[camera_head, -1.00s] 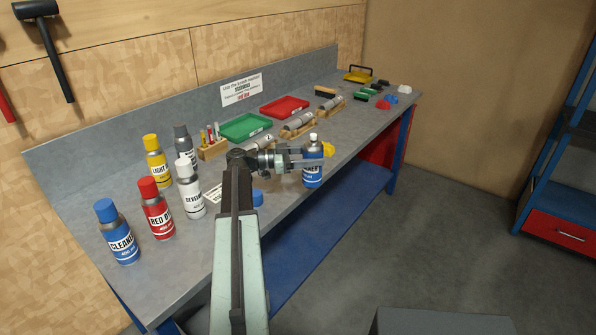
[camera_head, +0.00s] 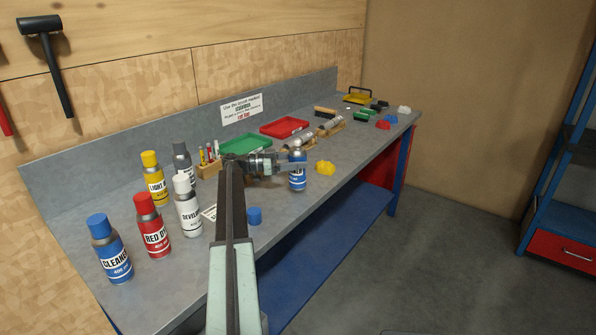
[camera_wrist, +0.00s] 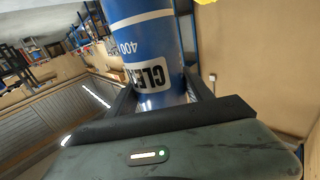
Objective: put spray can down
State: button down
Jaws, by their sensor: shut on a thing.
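My gripper (camera_head: 293,167) is shut on a blue and silver spray can (camera_head: 298,179) over the workbench (camera_head: 335,175). The can looks upright in the head view, and I cannot tell whether its base touches the bench top. In the wrist view the held can (camera_wrist: 146,35) fills the upper middle, with part of a "CLEANER"-like label and "400" showing between the fingers (camera_wrist: 158,95). A blue cap (camera_head: 254,216) lies on the bench below my arm. A yellow piece (camera_head: 325,167) lies just right of the can.
Several spray cans stand at the left: blue cleaner (camera_head: 109,250), red (camera_head: 152,227), white developer (camera_head: 187,207), yellow (camera_head: 154,180) and grey (camera_head: 183,164). Green (camera_head: 243,144) and red (camera_head: 284,127) trays lie behind. Bare bench lies near the front edge, right of the blue cap.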

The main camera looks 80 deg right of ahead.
jog(key=shift+f+b, duration=0.3)
jog(key=shift+f, duration=0.65)
jog(key=shift+r, duration=0.25)
jog(key=shift+f, duration=0.2)
jog(key=shift+c, duration=2.1)
grip_release()
jog(key=shift+r, duration=0.1)
jog(key=v, duration=0.7)
jog(key=shift+w, duration=0.25)
jog(key=shift+a+r, duration=0.1)
jog(key=shift+r, duration=0.05)
